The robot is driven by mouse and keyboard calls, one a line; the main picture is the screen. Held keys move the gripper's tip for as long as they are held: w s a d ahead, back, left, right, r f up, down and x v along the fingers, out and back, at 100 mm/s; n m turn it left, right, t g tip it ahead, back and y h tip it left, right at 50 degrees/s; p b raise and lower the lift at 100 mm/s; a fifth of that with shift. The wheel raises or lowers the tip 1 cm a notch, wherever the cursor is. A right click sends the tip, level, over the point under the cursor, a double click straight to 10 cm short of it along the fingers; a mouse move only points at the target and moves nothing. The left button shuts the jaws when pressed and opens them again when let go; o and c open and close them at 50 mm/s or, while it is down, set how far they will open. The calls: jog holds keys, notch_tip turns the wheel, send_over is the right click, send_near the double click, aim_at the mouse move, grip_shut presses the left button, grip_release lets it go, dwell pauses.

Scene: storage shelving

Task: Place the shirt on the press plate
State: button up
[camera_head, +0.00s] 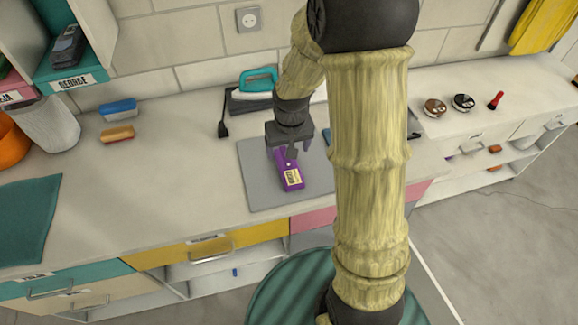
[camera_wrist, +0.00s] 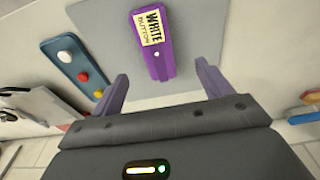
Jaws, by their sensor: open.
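A flat grey plate (camera_head: 262,190) lies on the counter below my gripper; it also shows at the top of the wrist view (camera_wrist: 205,60). A purple object (camera_head: 287,172) with a yellow label lies on it. In the wrist view this purple object (camera_wrist: 163,65) reads "WRITE BUTTON". My gripper (camera_head: 291,152) is open just above the purple object, and the object lies ahead of the spread fingertips (camera_wrist: 160,82). No clear shirt shows. A teal cloth-like sheet (camera_head: 28,215) lies at the left and a yellow cloth (camera_head: 543,25) hangs at the upper right.
A teal-handled tool (camera_head: 257,82) on a dark base stands behind the plate. Blue (camera_head: 118,109) and orange (camera_head: 117,133) blocks lie left. A blue panel with coloured buttons (camera_wrist: 75,70) is beside the plate. Counter between the teal sheet and plate is clear.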

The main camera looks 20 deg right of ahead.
send_over(289, 165)
jog(key=s, duration=0.2)
jog(key=shift+w+a+f, duration=0.1)
jog(key=shift+a+f, duration=0.1)
jog(key=shift+f, duration=1.25)
jog(key=shift+w+a+f, duration=0.1)
jog(key=shift+a+f, duration=0.05)
jog(key=shift+f, duration=1.25)
jog(key=shift+p, duration=0.3)
jog(key=f, duration=0.1)
jog(key=w+f+p, duration=0.1)
jog(key=f, duration=0.2)
jog(key=shift+w+d, duration=0.2)
jog(key=shift+d, duration=0.1)
jog(key=shift+w+f, duration=0.1)
jog(key=shift+f, duration=0.4)
jog(key=c, duration=1.2)
jog(key=shift+r, duration=0.1)
